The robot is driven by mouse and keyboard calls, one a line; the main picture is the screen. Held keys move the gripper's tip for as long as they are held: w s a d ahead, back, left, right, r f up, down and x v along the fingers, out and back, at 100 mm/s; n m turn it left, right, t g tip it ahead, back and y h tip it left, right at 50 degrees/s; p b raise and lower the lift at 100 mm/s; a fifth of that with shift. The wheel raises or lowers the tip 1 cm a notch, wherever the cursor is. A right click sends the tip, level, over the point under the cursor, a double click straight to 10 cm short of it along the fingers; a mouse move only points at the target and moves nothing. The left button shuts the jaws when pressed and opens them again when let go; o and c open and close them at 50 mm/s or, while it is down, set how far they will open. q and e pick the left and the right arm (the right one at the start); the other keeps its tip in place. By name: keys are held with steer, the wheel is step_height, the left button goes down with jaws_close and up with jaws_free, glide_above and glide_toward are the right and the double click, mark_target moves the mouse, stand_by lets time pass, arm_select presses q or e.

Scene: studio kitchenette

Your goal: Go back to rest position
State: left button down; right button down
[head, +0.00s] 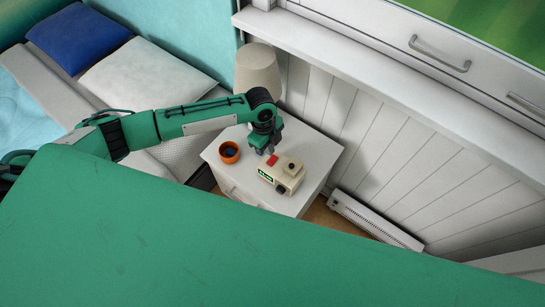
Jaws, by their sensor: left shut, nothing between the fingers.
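My left gripper (265,150) points down above the white nightstand (312,160), just behind a cream alarm clock. It is shut and holds nothing. My left arm reaches in from the left, stretched over the bed to the nightstand. The clock (284,177) stands on the nightstand top, with a red button, a dark knob and a green lit display. The fingertips are close to the red button (272,160); I cannot tell whether they touch it. My right gripper is not in view.
An orange bowl (229,152) with something dark blue inside stands left of the clock. A lamp (257,72) stands behind my left wrist. The bed with a white pillow (134,75) and blue pillow (78,37) lies left. A panelled wall and white heater (375,221) are right.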

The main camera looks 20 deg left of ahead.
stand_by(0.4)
arm_select(q)
steer(key=s+d+r+n+t+h, duration=0.2)
steer(key=s+d+r+n+h, duration=0.15)
steer(key=s+d+n, duration=0.5)
steer(key=s+a+r+n+t+y, duration=0.1)
steer(key=s+a+r+n+y, duration=0.1)
steer(key=s+a+n, duration=0.5)
steer(key=s+a+r+n+t+y, duration=0.1)
steer(key=s+a+r+n+y, duration=0.15)
steer(key=s+a+n, duration=0.55)
step_height(320, 180, down, 30)
steer(key=a+m+g, duration=0.1)
steer(key=a+m, duration=0.1)
steer(key=m, duration=0.2)
steer(key=s+a+f+g, duration=0.1)
steer(key=s+a+f, duration=0.2)
steer(key=s+f, duration=1.5)
step_height(320, 180, down, 2)
steer(key=shift+s+f+y, duration=0.1)
steer(key=shift+s+y, duration=0.2)
steer(key=shift+s, duration=0.1)
